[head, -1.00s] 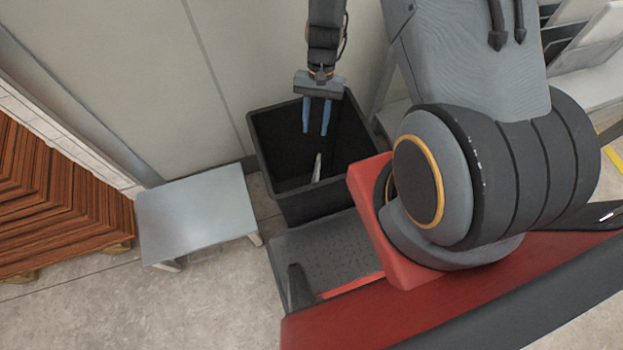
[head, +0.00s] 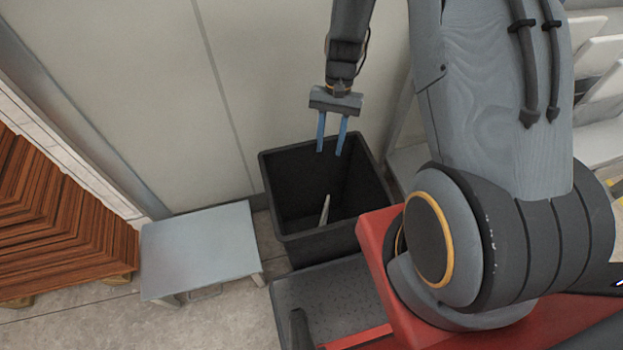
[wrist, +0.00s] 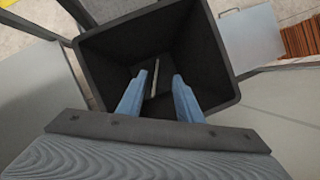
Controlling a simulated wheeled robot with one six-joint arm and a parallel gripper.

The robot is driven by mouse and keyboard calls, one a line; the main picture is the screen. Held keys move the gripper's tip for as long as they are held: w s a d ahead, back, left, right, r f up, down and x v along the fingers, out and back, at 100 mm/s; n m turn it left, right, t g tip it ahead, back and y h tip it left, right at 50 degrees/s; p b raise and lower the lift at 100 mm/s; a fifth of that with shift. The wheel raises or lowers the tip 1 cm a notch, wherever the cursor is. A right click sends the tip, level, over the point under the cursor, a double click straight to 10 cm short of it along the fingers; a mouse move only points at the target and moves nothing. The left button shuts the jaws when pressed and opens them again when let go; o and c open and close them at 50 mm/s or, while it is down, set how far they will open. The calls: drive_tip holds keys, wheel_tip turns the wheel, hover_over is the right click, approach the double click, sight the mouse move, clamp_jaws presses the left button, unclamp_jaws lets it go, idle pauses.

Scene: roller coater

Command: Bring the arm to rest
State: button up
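My gripper (head: 331,146) hangs over the black bin in the head view, its two blue fingers pointing down and apart with nothing between them. In the wrist view the fingers (wrist: 154,95) are also spread over the bin's opening. The black bin (head: 283,208) stands against the wall; its rim also shows in the wrist view (wrist: 226,60). A thin light-coloured object (head: 325,211) leans inside the bin, below the fingers and apart from them. It appears in the wrist view (wrist: 154,78) as a narrow strip seen between the fingers.
A low grey table (head: 200,245) stands left of the bin. A stack of brown wooden boards (head: 60,215) is at the far left. A pale wall (head: 150,90) lies close behind the bin. Racks with light panels (head: 597,95) are at the right.

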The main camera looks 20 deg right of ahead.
drive_tip(key=s+r+n+t, duration=0.1)
drive_tip(key=s+r+n, duration=0.1)
drive_tip(key=r, duration=0.5)
drive_tip(key=s+r+n+t+h, duration=0.1)
drive_tip(key=s+r+n, duration=0.1)
drive_tip(key=s+r, duration=0.3)
drive_tip(key=s+a+r+n+t+h, duration=0.1)
drive_tip(key=s+r, duration=0.3)
drive_tip(key=r, duration=0.6)
drive_tip(key=shift+s+r+n+t, duration=0.2)
drive_tip(key=shift+r+n+t, duration=0.1)
drive_tip(key=shift+n+t, duration=0.15)
drive_tip(key=shift+a, duration=0.15)
